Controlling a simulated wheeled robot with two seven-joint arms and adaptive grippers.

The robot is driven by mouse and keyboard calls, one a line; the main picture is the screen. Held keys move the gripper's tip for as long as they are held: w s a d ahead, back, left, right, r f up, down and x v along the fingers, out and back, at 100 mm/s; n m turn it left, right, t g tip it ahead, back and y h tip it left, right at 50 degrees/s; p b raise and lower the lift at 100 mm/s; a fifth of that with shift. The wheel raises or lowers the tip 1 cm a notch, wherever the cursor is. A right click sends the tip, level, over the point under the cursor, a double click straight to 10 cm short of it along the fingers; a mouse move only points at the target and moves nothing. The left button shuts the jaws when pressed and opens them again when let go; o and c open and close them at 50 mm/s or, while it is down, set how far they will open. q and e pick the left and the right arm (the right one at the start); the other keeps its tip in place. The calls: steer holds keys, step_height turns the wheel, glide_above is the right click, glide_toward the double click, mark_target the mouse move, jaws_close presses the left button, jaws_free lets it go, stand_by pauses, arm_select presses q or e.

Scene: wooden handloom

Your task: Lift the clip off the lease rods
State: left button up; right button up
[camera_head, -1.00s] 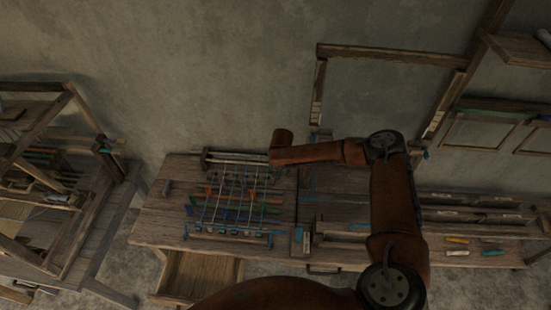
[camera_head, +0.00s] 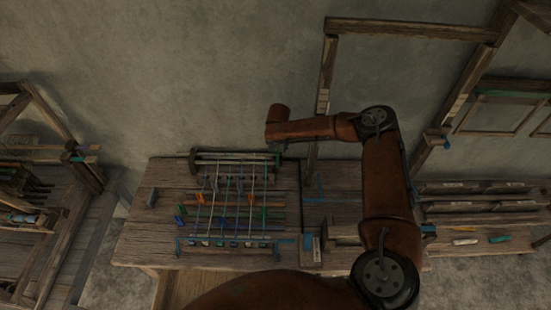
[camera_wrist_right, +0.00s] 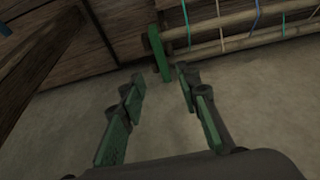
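The lease rods (camera_head: 232,156) lie side by side along the back of the loom frame on the table, and coloured threads cross them. In the right wrist view the rods (camera_wrist_right: 240,38) run to the upper right. A green clip (camera_wrist_right: 158,58) sits at their end; in the head view it shows small at the right end of the rods (camera_head: 279,158). My right gripper (camera_wrist_right: 160,82) is open, its two green-padded fingers apart. The clip is just beyond and between the fingertips, and I see no grip on it. My left gripper is in neither view.
The wooden table (camera_head: 145,235) carries the threaded frame, with hooks and coloured pieces among the threads. A wooden loom (camera_head: 50,190) stands at the left. An upright wooden frame (camera_head: 410,28) rises behind my right arm. Shelving with coloured tools (camera_head: 480,240) is at the right.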

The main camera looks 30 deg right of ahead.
mark_target(278, 155)
steer(key=x, duration=0.7)
steer(key=shift+w+a, duration=0.1)
steer(key=shift+a, duration=0.05)
steer(key=shift+f, duration=0.15)
steer(key=shift+f, duration=0.25)
stand_by(0.3)
jaws_close()
